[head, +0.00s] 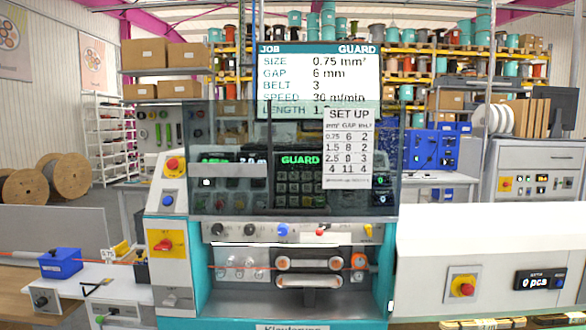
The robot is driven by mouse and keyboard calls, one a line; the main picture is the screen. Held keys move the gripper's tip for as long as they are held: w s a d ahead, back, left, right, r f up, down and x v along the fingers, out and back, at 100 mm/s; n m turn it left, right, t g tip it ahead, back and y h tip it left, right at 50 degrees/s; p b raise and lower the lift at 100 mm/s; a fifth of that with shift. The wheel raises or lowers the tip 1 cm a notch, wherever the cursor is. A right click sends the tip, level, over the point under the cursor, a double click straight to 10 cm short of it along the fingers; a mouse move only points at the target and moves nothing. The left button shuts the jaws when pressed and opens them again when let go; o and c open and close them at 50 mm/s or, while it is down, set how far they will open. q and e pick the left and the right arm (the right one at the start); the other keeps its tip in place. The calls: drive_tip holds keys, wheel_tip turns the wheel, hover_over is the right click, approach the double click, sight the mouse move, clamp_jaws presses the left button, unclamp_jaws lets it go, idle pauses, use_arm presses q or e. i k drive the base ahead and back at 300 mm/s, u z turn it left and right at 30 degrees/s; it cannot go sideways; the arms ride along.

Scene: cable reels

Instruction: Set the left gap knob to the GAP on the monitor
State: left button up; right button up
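The monitor (318,75) above the machine reads SIZE 0.75 mm², GAP 6 mm, BELT 3, and a SPEED that looks like 30 m/min; the LENGTH line is partly covered. Neither of my grippers is in view.
A tinted guard (230,188) covers the upper machine front, with a SET UP chart (347,148) on it. Belts (308,264) sit in the opening below. A red switch on a yellow plate (166,244) is left. A white cabinet (440,255) stands right.

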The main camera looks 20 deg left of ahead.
sight(217, 228)
drive_tip(key=u, duration=1.2)
drive_tip(key=k, duration=0.3)
drive_tip(key=u, duration=0.15)
drive_tip(key=i, duration=0.3)
drive_tip(key=z, duration=0.05)
